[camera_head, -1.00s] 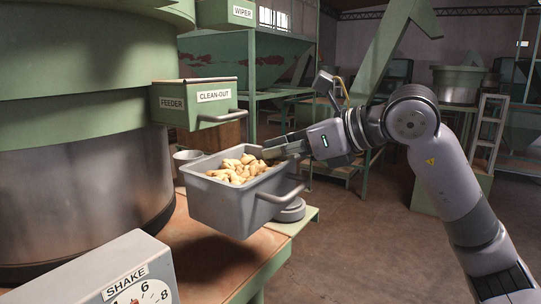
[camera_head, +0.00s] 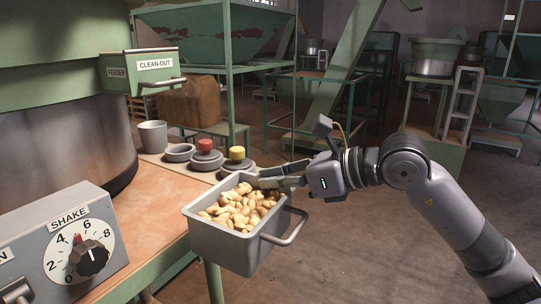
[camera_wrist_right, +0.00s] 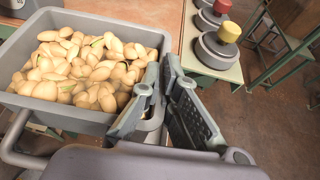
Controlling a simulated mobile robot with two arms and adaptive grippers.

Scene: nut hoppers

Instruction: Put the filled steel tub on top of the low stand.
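The grey steel tub (camera_head: 224,240) is full of pale nuts and has a bar handle on its right side. It hangs roughly level, just off the front edge of the table. My right gripper (camera_head: 262,178) is shut on the tub's rim. In the right wrist view the fingers (camera_wrist_right: 160,108) straddle the wall of the tub (camera_wrist_right: 70,112), one inside and one outside. My left gripper is not in view. I cannot tell which support is the low stand.
Green frames and hoppers stand behind. The floor (camera_head: 350,250) at right is open.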

